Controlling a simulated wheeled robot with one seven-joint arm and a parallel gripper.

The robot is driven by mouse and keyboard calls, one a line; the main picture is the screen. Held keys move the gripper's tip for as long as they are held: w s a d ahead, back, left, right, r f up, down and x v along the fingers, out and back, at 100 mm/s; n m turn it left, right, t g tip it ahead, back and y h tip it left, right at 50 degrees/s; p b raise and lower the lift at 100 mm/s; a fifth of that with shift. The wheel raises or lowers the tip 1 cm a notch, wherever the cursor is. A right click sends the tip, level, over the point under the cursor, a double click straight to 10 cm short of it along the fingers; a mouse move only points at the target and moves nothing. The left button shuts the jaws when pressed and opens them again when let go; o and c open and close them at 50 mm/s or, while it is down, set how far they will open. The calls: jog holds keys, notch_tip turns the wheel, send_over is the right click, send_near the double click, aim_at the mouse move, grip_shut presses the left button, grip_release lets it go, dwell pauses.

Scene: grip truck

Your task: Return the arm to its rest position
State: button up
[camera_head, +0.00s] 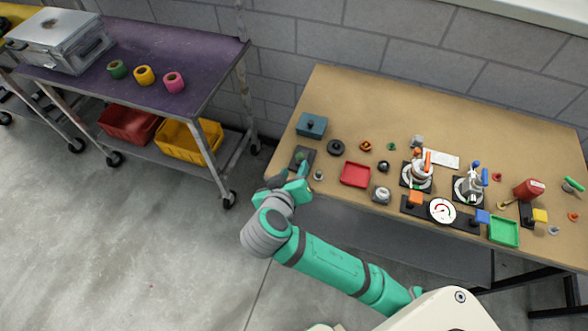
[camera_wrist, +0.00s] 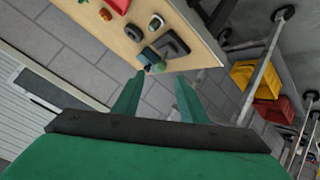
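My teal arm reaches from the lower right of the head view toward the workbench's left front corner. My gripper (camera_head: 294,181) is at that corner, close to a dark square plate with a green knob (camera_head: 301,157). In the wrist view my gripper (camera_wrist: 157,80) shows its two fingers spread, with nothing visibly clamped between them. A grey plate (camera_wrist: 174,44) and a small blue-green object (camera_wrist: 149,57) on the bench lie beyond the fingertips there. The head view does not show clearly whether the fingers touch anything.
The wooden workbench (camera_head: 370,110) holds a teal box (camera_head: 311,125), a red tray (camera_head: 355,174), a gauge (camera_head: 442,210) and a green tray (camera_head: 503,231). A purple-topped cart (camera_head: 150,45) with red (camera_head: 128,122) and yellow bins (camera_head: 188,140) stands left. The floor at left is clear.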

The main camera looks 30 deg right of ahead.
jog(key=shift+f, duration=0.1)
dwell(0.3)
jog(key=s+a+f+n+t+y, duration=0.1)
jog(key=s+a+f+n+y, duration=0.2)
jog(key=s+f, duration=0.35)
jog(key=s+a+f+n+t+y, duration=0.2)
jog(key=s+a+f+n+y, duration=0.15)
jog(key=s+f, duration=0.35)
jog(key=s+a+r+m+t, duration=0.2)
jog(key=s+a+r, duration=0.1)
jog(key=s+a, duration=0.2)
jog(key=s+a+r+m+t+y, duration=0.1)
jog(key=s+a+r, duration=0.3)
jog(key=a, duration=0.5)
jog(key=shift+s+r+m+t, duration=0.25)
jog(key=shift+s+m+t, duration=0.4)
jog(key=shift+s, duration=0.55)
